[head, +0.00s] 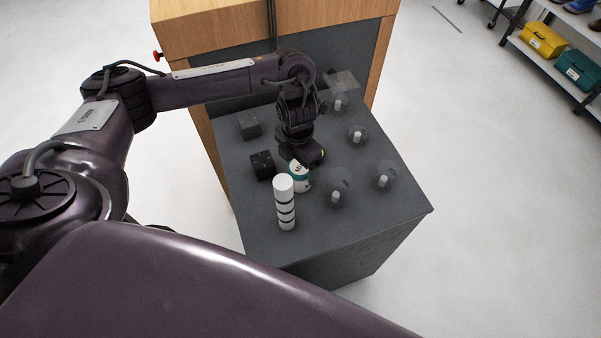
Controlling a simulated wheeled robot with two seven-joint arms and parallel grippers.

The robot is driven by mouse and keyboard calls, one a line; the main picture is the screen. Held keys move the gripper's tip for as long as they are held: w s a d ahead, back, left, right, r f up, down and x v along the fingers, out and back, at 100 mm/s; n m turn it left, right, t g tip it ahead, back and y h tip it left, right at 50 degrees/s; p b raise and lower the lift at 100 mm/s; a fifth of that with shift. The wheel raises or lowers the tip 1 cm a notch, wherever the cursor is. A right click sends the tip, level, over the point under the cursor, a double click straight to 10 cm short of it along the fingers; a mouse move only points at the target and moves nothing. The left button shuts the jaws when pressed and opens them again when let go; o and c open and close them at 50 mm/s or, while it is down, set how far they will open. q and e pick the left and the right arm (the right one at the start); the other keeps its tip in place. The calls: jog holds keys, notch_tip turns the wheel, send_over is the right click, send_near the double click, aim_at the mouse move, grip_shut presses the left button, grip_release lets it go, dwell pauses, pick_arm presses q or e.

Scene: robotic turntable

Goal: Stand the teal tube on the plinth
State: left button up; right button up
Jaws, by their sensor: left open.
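My left gripper (301,160) reaches down over the dark grey tabletop and is open. Just below and in front of it is a short white and teal piece (299,180), which looks like the teal tube; the gripper hides its upper part. I cannot tell whether the fingers touch it. No thing is clearly marked as the plinth; a small black block (262,165) sits to the left of the tube and a dark grey block (249,125) behind that. My right gripper is not in view.
A tall white cylinder with black bands (285,205) stands close in front of the tube. Several clear round pieces with pale pegs (337,193) stand to the right. A wooden cabinet (205,28) rises behind the tabletop (300,246). The tabletop's front right is clear.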

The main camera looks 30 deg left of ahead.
pick_arm(q)
jog(key=f, duration=0.3)
jog(key=f+b, duration=0.1)
jog(key=shift+w+d+f, duration=0.1)
jog(key=shift+d+f, duration=0.1)
jog(key=shift+d, duration=0.05)
jog(key=shift+r, duration=0.1)
jog(key=c, duration=1.2)
jog(key=shift+o, duration=0.2)
jog(key=shift+r, duration=0.1)
